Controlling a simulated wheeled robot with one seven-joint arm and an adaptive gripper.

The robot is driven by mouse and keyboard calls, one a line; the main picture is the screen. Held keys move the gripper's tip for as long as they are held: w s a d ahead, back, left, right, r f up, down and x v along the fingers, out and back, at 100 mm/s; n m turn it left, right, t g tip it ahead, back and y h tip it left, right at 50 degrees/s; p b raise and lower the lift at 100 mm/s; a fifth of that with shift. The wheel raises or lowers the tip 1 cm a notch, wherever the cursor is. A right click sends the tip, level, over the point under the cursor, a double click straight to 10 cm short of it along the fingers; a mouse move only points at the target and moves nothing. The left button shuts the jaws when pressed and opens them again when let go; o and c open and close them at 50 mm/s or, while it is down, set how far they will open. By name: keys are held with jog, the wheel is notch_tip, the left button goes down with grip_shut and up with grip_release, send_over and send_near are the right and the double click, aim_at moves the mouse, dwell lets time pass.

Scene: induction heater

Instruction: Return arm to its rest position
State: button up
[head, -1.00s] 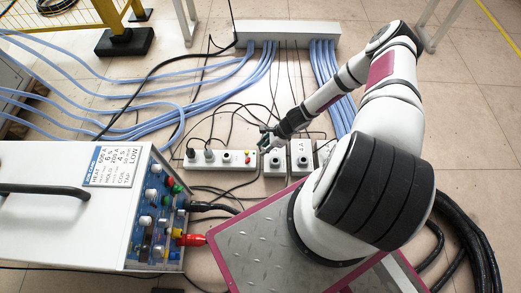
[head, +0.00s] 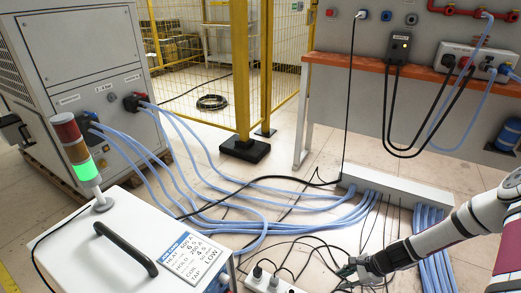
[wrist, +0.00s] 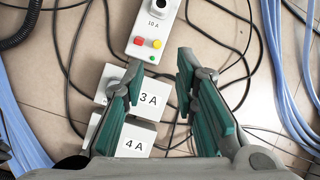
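My arm (head: 455,230) reaches in from the right in the head view, stretched out low over the floor. My gripper (head: 350,268) is at its end, near a white socket strip (head: 268,281). In the wrist view my gripper (wrist: 160,77) is open, with its two green-padded fingers apart and nothing between them. The strip's end, marked 10 A (wrist: 155,30), with a red and a yellow button, lies just beyond the fingertips. White boxes marked 3 A (wrist: 148,98) and 4 A (wrist: 134,146) lie below the fingers, partly covered by them.
The white heater unit (head: 130,250) with a green-lit signal tower (head: 80,160) stands at lower left. Blue hoses (head: 200,180) and black cables cross the floor to a long grey block (head: 400,188). A yellow fence (head: 240,80) and an orange-edged bench (head: 360,65) stand behind.

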jog(key=a+r+n+g+h, duration=0.15)
jog(key=r+n, duration=0.35)
jog(key=r, duration=0.9)
jog(key=a+r+n+g, duration=0.15)
jog(key=r+n, duration=0.25)
jog(key=r, duration=0.9)
jog(key=s+a+r+n+h, duration=0.1)
jog(key=s+a+r+n, duration=0.2)
jog(key=s+r, duration=0.35)
jog(key=s+a+r+n+h, duration=0.1)
jog(key=s+a+r+n, duration=0.2)
jog(key=r, duration=0.7)
jog(key=s+a+r+n+h, duration=0.15)
jog(key=s+r, duration=0.25)
jog(key=s, duration=0.7)
jog(key=s+r+n, duration=0.3)
jog(key=s+r, duration=0.1)
jog(key=s, duration=0.7)
notch_tip(320, 180, up, 34)
jog(key=t+p, duration=0.4)
jog(key=p, duration=2.8)
jog(key=shift+d+t, duration=0.3)
jog(key=shift+t, duration=0.1)
jog(key=shift+s, duration=0.1)
